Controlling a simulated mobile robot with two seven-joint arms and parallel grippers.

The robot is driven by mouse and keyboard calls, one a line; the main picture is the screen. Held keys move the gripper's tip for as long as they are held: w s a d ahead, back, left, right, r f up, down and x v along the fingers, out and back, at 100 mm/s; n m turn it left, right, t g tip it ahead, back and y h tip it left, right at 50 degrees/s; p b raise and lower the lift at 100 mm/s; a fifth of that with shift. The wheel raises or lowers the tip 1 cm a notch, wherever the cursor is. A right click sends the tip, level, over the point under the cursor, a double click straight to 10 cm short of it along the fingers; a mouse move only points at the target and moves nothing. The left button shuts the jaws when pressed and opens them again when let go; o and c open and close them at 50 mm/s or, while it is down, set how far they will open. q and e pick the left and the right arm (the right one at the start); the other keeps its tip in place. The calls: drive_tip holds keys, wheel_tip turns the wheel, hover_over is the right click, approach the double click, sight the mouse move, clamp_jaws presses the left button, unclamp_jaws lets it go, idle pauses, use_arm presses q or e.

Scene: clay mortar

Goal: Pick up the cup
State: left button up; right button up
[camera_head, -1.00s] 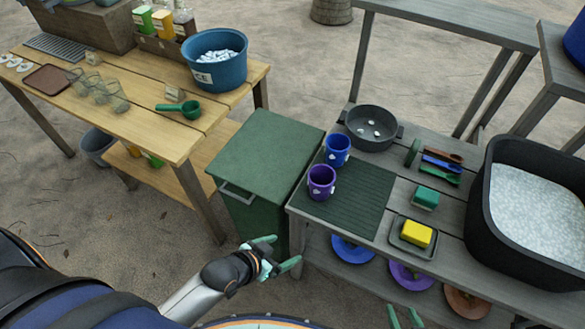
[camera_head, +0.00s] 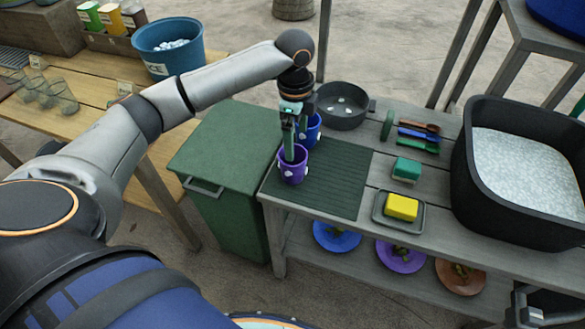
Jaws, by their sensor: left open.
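A purple cup (camera_head: 292,174) stands upright near the left edge of the dark green ribbed mat (camera_head: 345,185) on the grey table. A blue cup (camera_head: 312,127) stands just behind it and is partly hidden by my left gripper. My left gripper (camera_head: 294,142) points down from above at the purple cup, with its jaws open and nothing held. Its near finger reaches down at the purple cup's opening. The other finger is at the far side, by the blue cup. I cannot tell whether either finger touches a cup.
A dark round pan (camera_head: 344,106) stands behind the cups. A green sponge (camera_head: 407,169), a yellow sponge (camera_head: 401,207) in a tray and a black tub (camera_head: 470,206) lie to the right. A green bin (camera_head: 225,150) stands left of the table.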

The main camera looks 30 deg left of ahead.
use_arm(q)
drive_tip(key=f, duration=0.4)
drive_tip(key=f+b, duration=0.1)
drive_tip(key=f, duration=0.2)
drive_tip(key=a+f, duration=0.1)
drive_tip(key=f, duration=0.3)
drive_tip(key=shift+w+a+f+b, duration=0.1)
drive_tip(key=shift+f+b, duration=0.2)
drive_tip(key=shift+b, duration=0.05)
drive_tip(key=shift+c, duration=0.4)
drive_tip(key=c, duration=1)
